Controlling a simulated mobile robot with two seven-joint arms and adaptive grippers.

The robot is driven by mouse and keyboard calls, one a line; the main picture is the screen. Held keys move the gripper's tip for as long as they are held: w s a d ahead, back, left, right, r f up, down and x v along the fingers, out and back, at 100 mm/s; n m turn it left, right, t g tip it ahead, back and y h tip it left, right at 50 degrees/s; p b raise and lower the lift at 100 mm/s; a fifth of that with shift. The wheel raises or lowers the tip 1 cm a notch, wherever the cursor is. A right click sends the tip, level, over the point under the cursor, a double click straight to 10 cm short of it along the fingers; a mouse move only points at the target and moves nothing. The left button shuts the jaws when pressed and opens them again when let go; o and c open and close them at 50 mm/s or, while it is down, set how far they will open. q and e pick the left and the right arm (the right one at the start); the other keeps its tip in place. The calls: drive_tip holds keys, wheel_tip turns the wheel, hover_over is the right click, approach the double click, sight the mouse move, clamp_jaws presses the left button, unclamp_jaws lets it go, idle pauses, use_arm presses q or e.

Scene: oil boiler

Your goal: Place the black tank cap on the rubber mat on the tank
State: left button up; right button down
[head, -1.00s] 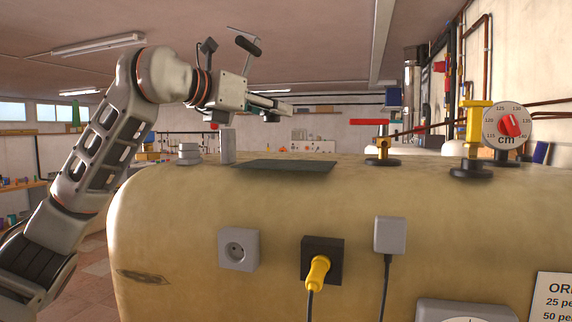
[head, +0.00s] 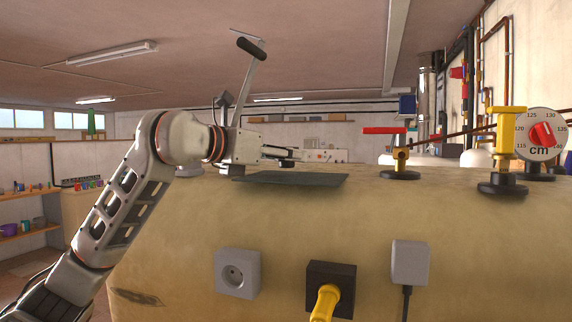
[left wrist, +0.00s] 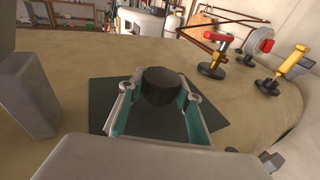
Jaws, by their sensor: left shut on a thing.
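The black tank cap (left wrist: 161,86) is a short dark cylinder held between the two fingers of my left gripper (head: 298,155). The gripper also shows in the left wrist view (left wrist: 158,100), its fingers on either side of the cap. The dark rubber mat (head: 292,179) lies flat on top of the beige tank (head: 400,225). The mat shows in the left wrist view (left wrist: 102,92) below and around the cap. In the head view the fingers are low over the mat with a small gap. The cap is hard to make out there. My right gripper is not in view.
A red-handled valve (head: 401,160), a yellow valve (head: 506,150) and a round gauge (head: 540,140) stand on the tank to the right. A grey upright stub (left wrist: 30,105) stands close to the gripper's left in the wrist view. The tank top between mat and valves is clear.

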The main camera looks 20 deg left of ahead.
use_arm(q)
wheel_tip(320, 180, down, 2)
drive_tip(key=shift+w+a, duration=0.1)
drive_tip(key=shift+w, duration=0.05)
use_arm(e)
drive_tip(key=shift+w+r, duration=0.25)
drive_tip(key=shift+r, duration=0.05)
use_arm(q)
drive_tip(key=o, duration=1.1)
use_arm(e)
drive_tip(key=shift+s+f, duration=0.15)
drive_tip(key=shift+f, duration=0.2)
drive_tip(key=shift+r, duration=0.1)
use_arm(q)
drive_tip(key=b+v, duration=0.2)
drive_tip(key=v, duration=1)
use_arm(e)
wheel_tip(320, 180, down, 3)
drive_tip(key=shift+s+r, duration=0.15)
